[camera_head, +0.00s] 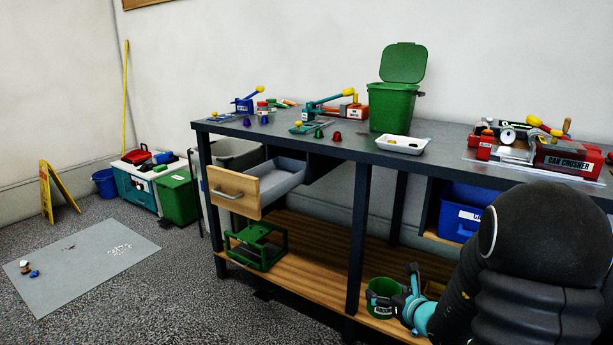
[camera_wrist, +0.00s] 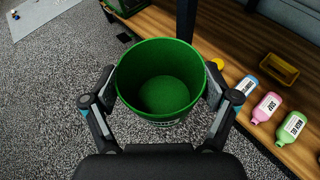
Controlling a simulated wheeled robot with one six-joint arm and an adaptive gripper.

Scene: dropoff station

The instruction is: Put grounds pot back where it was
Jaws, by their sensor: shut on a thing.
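The grounds pot, a green round pot (camera_head: 381,300), is at the front edge of the bench's lower shelf in the head view. In the wrist view the grounds pot (camera_wrist: 165,95) is upright with its open top towards the camera, and its inside looks empty. My gripper (camera_wrist: 160,88) is shut on it, with one finger on each side of the wall. In the head view my gripper (camera_head: 408,298) reaches the pot from the right. Whether the pot's base touches the shelf cannot be told.
The lower wooden shelf (camera_head: 300,262) holds a green frame (camera_head: 258,247) at left. Several bottles (camera_wrist: 267,107) and a yellow tray (camera_wrist: 278,68) lie right of the pot. A bench leg (camera_head: 358,240) stands close by. A drawer (camera_head: 233,197) hangs open above. Speckled floor is clear in front.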

